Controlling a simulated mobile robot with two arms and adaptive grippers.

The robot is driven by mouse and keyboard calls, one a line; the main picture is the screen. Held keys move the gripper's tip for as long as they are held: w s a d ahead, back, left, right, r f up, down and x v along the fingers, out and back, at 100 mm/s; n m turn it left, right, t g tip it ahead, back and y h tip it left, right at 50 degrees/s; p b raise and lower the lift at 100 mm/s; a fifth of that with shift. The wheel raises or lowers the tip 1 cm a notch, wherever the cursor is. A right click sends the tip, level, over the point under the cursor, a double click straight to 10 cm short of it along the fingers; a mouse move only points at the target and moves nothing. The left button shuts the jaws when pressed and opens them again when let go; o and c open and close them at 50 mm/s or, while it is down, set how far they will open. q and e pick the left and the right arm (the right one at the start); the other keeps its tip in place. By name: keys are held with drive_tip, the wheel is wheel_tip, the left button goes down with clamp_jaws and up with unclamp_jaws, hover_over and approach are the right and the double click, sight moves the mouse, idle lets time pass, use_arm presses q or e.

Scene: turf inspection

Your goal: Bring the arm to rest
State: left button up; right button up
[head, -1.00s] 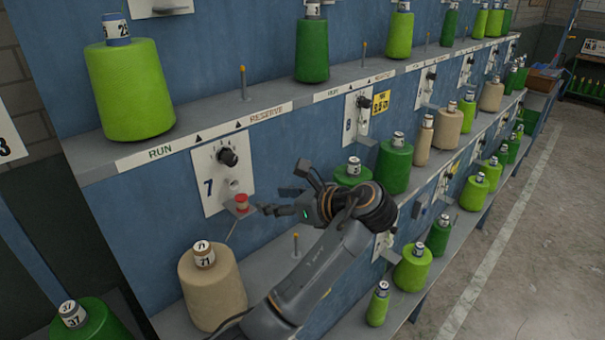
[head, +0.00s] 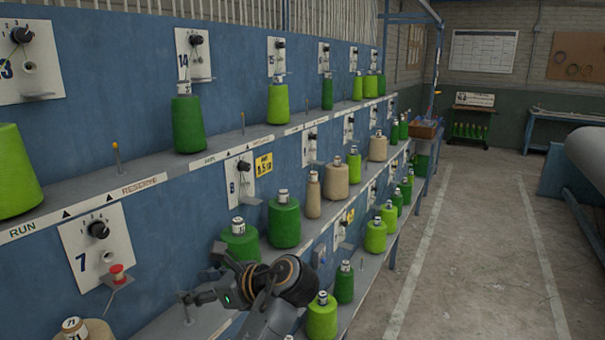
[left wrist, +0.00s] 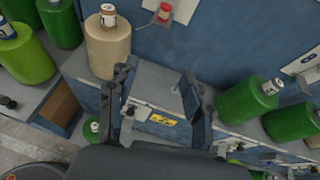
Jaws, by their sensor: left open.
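My left gripper (head: 196,287) reaches in from the bottom of the head view, in front of the blue rack and right of the number 7 panel (head: 97,247). Its fingers are apart with nothing between them. In the left wrist view the two fingers of the left gripper (left wrist: 155,82) stand wide open, with the rack behind them. The beige cone marked 71 (head: 88,332) stands at the lower left in the head view, apart from the gripper. My right gripper is not in view.
Green and beige cones stand on the shelves, including a dark green cone (head: 240,245) close behind my left gripper. A small red-topped piece (head: 117,270) sits on a bracket at the number 7 panel. The concrete floor (head: 480,250) at right is clear.

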use_arm(q)
wheel_tip(320, 180, down, 26)
drive_tip(key=w+h+b, duration=0.1)
drive_tip(key=w+h, duration=0.1)
drive_tip(key=h, duration=0.2)
drive_tip(key=s+f+n+h, duration=0.1)
drive_tip(key=s+f, duration=0.3)
drive_tip(key=f, duration=0.4)
drive_tip(key=s+f+n+g+h, duration=0.1)
drive_tip(key=s+f+n+h, duration=0.1)
drive_tip(key=s+f, duration=0.35)
drive_tip(key=s+f+n+h, duration=0.1)
drive_tip(key=s+f, duration=0.1)
drive_tip(key=f, duration=0.8)
drive_tip(key=s+f+n+g+h+b, duration=0.25)
drive_tip(key=s+f+n, duration=0.45)
drive_tip(key=s+f, duration=1.1)
drive_tip(key=s+a+f+n+h, duration=0.1)
drive_tip(key=s+n, duration=0.3)
drive_tip(key=s, duration=0.7)
drive_tip(key=s+a+f+n+h, duration=0.1)
drive_tip(key=s+n, duration=0.4)
drive_tip(key=s, duration=0.7)
wheel_tip(320, 180, down, 2)
drive_tip(key=shift+a+f+g, duration=0.2)
drive_tip(key=shift+a+g, duration=0.15)
drive_tip(key=shift+a, duration=0.2)
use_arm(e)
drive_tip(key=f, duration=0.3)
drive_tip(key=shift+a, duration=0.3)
